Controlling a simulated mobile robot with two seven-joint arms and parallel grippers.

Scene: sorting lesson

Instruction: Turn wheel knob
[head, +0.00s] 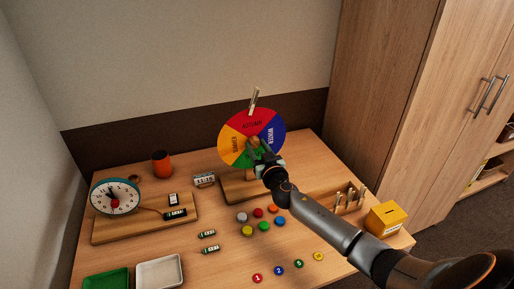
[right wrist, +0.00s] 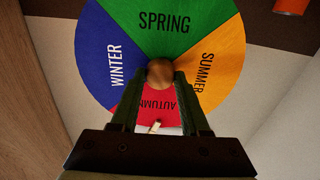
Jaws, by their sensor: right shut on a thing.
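The season wheel (head: 235,129) stands upright at the back of the table on a wooden base (head: 229,190). Its red AUTUMN part is at the top under a pale pointer (head: 254,100), blue WINTER at the right, orange SUMMER at the left and green at the bottom. In the right wrist view the wheel (right wrist: 163,22) appears upside down, with SPRING on the green part. The round wooden knob (right wrist: 160,72) is at its centre. My right gripper (head: 259,149) is shut on the knob, with a finger on each side in the right wrist view (right wrist: 158,86). My left gripper is not in view.
A clock (head: 115,196) on a board and an orange cup (head: 161,164) stand at the left. Coloured discs and numbered counters lie mid-table. A yellow box (head: 386,218) and a peg rack (head: 349,201) are at the right. Green (head: 107,281) and white (head: 159,272) trays are in front.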

